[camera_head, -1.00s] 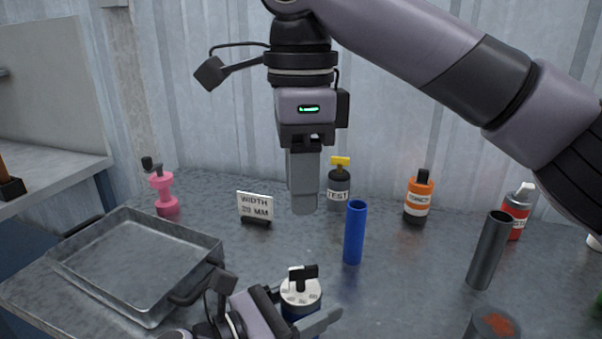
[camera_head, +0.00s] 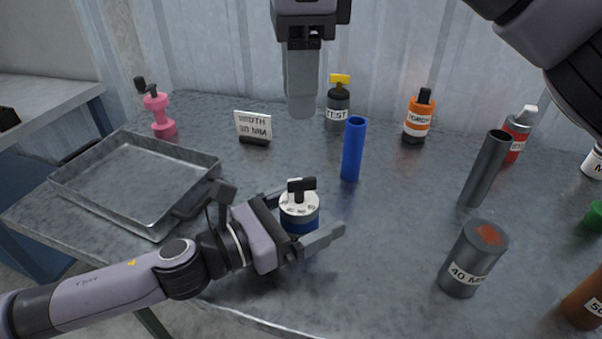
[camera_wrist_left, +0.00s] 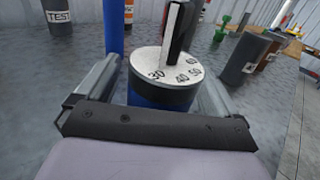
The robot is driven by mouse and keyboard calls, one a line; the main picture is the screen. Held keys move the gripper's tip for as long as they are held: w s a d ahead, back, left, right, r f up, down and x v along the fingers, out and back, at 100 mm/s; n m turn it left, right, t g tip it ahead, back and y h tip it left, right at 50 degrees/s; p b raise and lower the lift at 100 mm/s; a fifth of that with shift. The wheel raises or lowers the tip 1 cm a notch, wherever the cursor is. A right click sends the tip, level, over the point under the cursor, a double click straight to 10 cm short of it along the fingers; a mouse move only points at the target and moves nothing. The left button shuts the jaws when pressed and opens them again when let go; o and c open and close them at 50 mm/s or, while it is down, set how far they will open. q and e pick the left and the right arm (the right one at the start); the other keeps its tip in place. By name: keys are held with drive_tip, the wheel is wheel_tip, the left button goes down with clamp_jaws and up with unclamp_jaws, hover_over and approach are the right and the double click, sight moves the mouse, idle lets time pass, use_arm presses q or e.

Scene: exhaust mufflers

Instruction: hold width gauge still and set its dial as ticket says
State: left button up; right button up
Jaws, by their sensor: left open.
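The width gauge (camera_head: 299,208) stands upright on the table, with a blue body, white numbered dial and black knob. It also shows in the left wrist view (camera_wrist_left: 165,85), with 30, 40 and 50 legible; the knob hides part of the dial. My left gripper (camera_head: 308,218) is open, one finger on each side of the gauge; I cannot tell whether they touch it. My right gripper (camera_head: 301,112) hangs pointing down, above and behind the gauge; its fingers show edge-on. The ticket (camera_head: 253,127) stands behind to the left and appears to read WIDTH 30 MM.
A blue tube (camera_head: 353,150) stands close behind the gauge. A metal tray (camera_head: 140,226) lies left. A grey tube (camera_head: 484,170) and a 40 M-labelled cylinder (camera_head: 470,262) stand right. Several bottles, including TEST (camera_head: 338,108) and an orange one (camera_head: 418,118), line the back.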

use_arm(q)
drive_tip(key=v, duration=1.2)
drive_tip(key=shift+s+f, duration=0.1)
